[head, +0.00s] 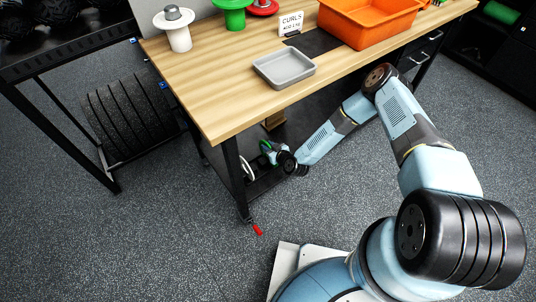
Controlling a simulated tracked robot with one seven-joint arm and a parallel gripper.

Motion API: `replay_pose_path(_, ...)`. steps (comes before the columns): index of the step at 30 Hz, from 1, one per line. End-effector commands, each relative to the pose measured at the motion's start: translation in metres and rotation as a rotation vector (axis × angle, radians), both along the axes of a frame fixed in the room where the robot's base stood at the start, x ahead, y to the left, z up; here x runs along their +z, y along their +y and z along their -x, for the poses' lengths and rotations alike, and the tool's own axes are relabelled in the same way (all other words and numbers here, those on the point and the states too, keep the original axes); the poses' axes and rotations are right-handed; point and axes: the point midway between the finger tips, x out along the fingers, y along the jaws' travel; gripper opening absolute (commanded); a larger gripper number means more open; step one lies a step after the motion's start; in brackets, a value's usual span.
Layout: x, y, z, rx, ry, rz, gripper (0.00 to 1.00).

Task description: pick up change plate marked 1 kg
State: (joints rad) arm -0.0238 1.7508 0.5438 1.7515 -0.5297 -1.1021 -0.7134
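My arm reaches under the workbench, and my gripper (274,155) is near the bench's front left leg. A green rounded thing (265,146), perhaps a change plate, shows right at the gripper. A white rounded edge (247,167), perhaps another plate, shows just left of it by the leg. Both are small and partly hidden, and no 1 kg marking can be read. I cannot tell whether the gripper's fingers are open, or whether they touch the green thing.
The workbench (215,95) holds a grey tray (284,67), an orange bin (366,20), a "CURLS" card (291,22), and white (178,34), green (235,14) and red (262,7) stands. A black rack with large plates (128,115) is left. The front left floor is clear, except for a small red thing (257,230).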

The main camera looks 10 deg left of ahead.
Motion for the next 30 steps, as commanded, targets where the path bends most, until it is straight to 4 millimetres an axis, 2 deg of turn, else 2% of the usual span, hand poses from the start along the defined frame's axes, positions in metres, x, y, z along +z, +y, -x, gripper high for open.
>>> replay_pose_path(1,0.0001,0.0001,0.0001,0.000,0.000,0.000,0.24)
replay_pose_path(9,0.0001,0.0004,0.0002,0.001,0.000,0.000,0.00)
replay_pose_path(30,0.0002,0.0009,0.0005,0.001,0.000,0.000,0.00)
